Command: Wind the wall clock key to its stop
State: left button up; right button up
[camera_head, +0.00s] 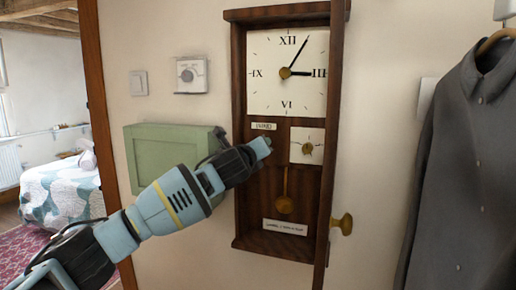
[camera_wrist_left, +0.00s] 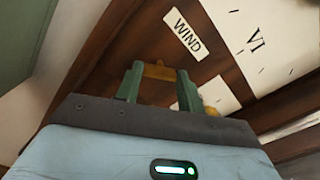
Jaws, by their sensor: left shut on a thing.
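The wall clock (camera_head: 240,205) hangs in a dark wooden case, with a white dial (camera_head: 288,90) at the top. In the left wrist view, a brass key (camera_wrist_left: 158,72) sits between the green fingers of my left gripper (camera_wrist_left: 159,84), below the WIND label (camera_wrist_left: 187,35). The gripper is shut on the key. In the head view, my left gripper (camera_head: 265,143) reaches the case from the left, below the small label (camera_head: 264,126); its fingers hide the key there. My right gripper is not in view.
A small white dial (camera_head: 307,157) with a brass centre is just right of the gripper. The pendulum (camera_head: 285,204) hangs below. A brass knob (camera_head: 342,223) projects at the case's right. A green box (camera_head: 155,150) is on the left wall; a grey shirt (camera_head: 465,170) hangs right.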

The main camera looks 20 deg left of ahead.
pick_arm(q)
jog(key=m, duration=0.4)
jog(key=shift+f+m, duration=0.1)
jog(key=shift+m, duration=0.3)
dwell(0.4)
jog(key=o, duration=1)
jog(key=s, duration=0.7)
jog(key=shift+s+a, duration=0.15)
jog(key=shift+s, duration=0.25)
